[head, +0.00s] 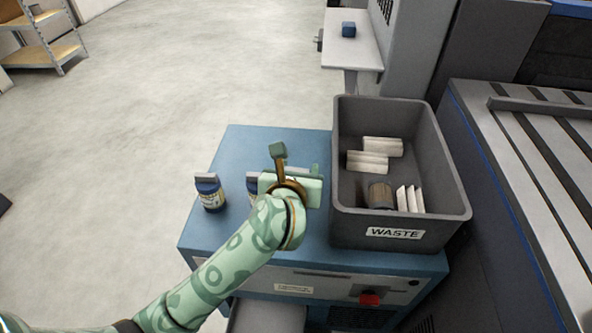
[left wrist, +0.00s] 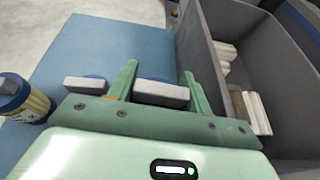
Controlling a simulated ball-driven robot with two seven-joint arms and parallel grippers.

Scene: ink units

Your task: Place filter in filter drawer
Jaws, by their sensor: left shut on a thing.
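My left gripper (head: 291,172) is over the blue cabinet top, left of the waste bin. In the left wrist view its two green fingers (left wrist: 162,90) are shut on the light grey bar of a blue-topped canister (left wrist: 160,95); the arm hides this canister in the head view. Whether it is the filter I cannot tell. Two similar canisters stand to its left: one with a pale label (head: 210,193), and one (head: 252,187) partly behind the gripper. A grey tray-like part (head: 265,318), possibly an open drawer, shows below the cabinet front. My right gripper is out of view.
A grey bin (head: 452,190) marked WASTE stands on the cabinet's right side, holding several pale blocks and a brown cylinder. A red knob (head: 370,298) is on the cabinet front. A large machine (head: 535,160) stands at right. The floor at left is open.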

